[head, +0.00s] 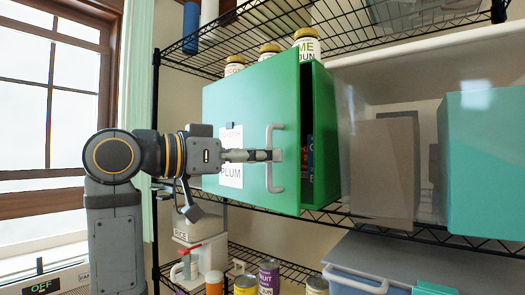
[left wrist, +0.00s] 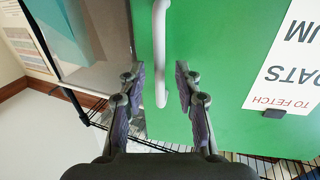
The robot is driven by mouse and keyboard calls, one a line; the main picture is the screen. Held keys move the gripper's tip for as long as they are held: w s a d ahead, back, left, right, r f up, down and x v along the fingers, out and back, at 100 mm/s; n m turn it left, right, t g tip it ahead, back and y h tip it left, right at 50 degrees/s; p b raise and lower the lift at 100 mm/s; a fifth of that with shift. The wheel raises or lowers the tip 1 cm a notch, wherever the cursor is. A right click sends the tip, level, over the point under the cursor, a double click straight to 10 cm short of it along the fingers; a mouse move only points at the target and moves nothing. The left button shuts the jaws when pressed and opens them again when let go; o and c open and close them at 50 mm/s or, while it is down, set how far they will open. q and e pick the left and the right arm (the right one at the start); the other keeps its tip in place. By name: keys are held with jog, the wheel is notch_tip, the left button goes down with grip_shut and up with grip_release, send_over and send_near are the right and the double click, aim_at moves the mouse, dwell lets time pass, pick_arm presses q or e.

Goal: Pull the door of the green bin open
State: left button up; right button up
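The green bin (head: 326,140) stands on the wire shelf, with its green door (head: 245,120) facing me. The door seems slightly ajar at its right edge: a dark gap shows there, with a bit of coloured contents inside. A grey upright handle (head: 275,188) is on the door near that edge; it also shows in the left wrist view (left wrist: 161,40). My left gripper (head: 268,155) is at the handle. In the left wrist view its fingers (left wrist: 160,82) are apart, one on each side of the handle's end, with gaps visible. My right gripper is out of view.
A paper list (head: 231,172) is on the door. Several jars (head: 306,44) stand above the bin. A clear bin (head: 385,170) and a teal box (head: 485,160) are to its right. Cans (head: 269,278) and a blue lidded box (head: 375,265) are below. A window is at left.

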pick_arm(q)
jog(key=shift+w+d, duration=0.15)
jog(key=shift+d, duration=0.05)
grip_shut()
dwell(0.4)
